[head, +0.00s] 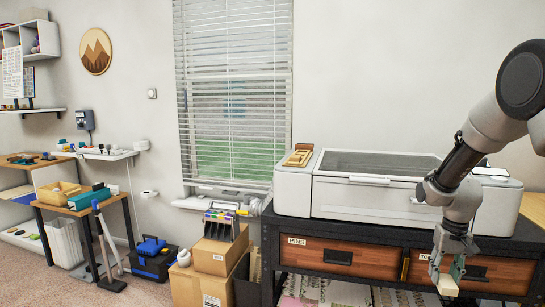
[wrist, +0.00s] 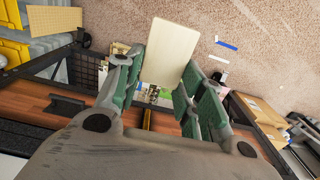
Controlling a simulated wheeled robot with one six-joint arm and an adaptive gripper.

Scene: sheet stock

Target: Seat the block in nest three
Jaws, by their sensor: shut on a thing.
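My gripper (head: 446,272) hangs pointing down in front of the drawer bench, at the right of the head view. It is shut on a pale wooden block (head: 447,285). In the wrist view the block (wrist: 170,52) is a flat cream slab between the green finger pads, sticking out past the fingertips and slightly tilted. A small wooden piece with raised or cut shapes (head: 298,158) lies on the left end of the white machine. I cannot tell whether it holds the nests, and no nest three can be made out.
The white lidded machine (head: 365,195) stands on a black bench with wooden drawers (head: 340,257), one labelled PINS. Cardboard boxes (head: 212,255) and a blue-black toolbox (head: 152,258) stand on the floor to the left. Carpet (wrist: 255,50) lies beyond the block in the wrist view.

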